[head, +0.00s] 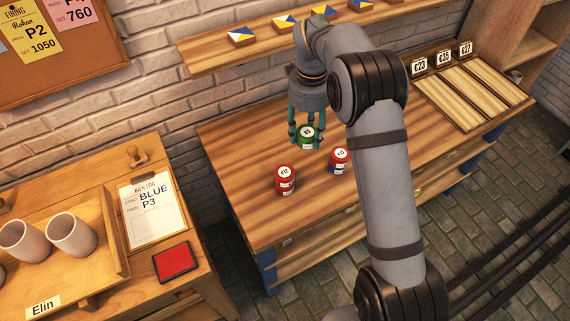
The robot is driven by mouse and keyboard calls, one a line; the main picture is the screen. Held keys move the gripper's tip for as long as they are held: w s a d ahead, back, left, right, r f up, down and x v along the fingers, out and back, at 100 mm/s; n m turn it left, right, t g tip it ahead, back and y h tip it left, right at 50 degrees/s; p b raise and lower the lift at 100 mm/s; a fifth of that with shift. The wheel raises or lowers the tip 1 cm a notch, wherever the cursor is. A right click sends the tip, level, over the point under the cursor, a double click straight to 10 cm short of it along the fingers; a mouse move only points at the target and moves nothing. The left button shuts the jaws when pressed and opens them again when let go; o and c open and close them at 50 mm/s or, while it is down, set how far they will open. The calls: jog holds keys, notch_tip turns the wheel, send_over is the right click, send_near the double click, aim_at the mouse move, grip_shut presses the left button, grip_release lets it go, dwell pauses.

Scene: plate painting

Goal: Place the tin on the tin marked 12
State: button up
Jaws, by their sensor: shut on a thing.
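My gripper (306,126) points down over the middle bench and is shut on a green tin (306,143) with a pale round mark on its lid. The number on that lid is too small to read surely. A red tin (286,186) with a white label stands in front and to the left of the gripper; its lid seems to read 12. Another red tin (339,155), with blue showing below it, stands to the right, close to my arm; its lid mark is unclear. Whether the green tin touches the bench cannot be told.
The wooden bench (235,205) is clear around the tins. A shelf (210,55) with several painted tiles runs along the wall behind. A slatted rack (470,95) with number cards is at the right. A side table at left holds cups, a kiln log (152,215) and a red pad (175,262).

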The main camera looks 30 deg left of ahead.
jog(key=p, duration=0.2)
send_over(284, 172)
notch_tip(284, 172, down, 4)
jog(key=shift+w, duration=0.15)
notch_tip(284, 172, down, 4)
jog(key=shift+r+p, duration=0.1)
jog(key=shift+p, duration=0.5)
jog(key=shift+f, duration=0.2)
jog(key=shift+f+b, duration=0.2)
jog(key=shift+b, duration=0.15)
jog(key=o, duration=1.4)
jog(key=shift+c, duration=0.2)
jog(key=shift+r, duration=0.15)
jog(key=shift+r+p, duration=0.25)
jog(key=shift+p, duration=0.15)
notch_tip(284, 172, up, 12)
jog(key=b, duration=0.3)
jog(key=shift+f, duration=0.15)
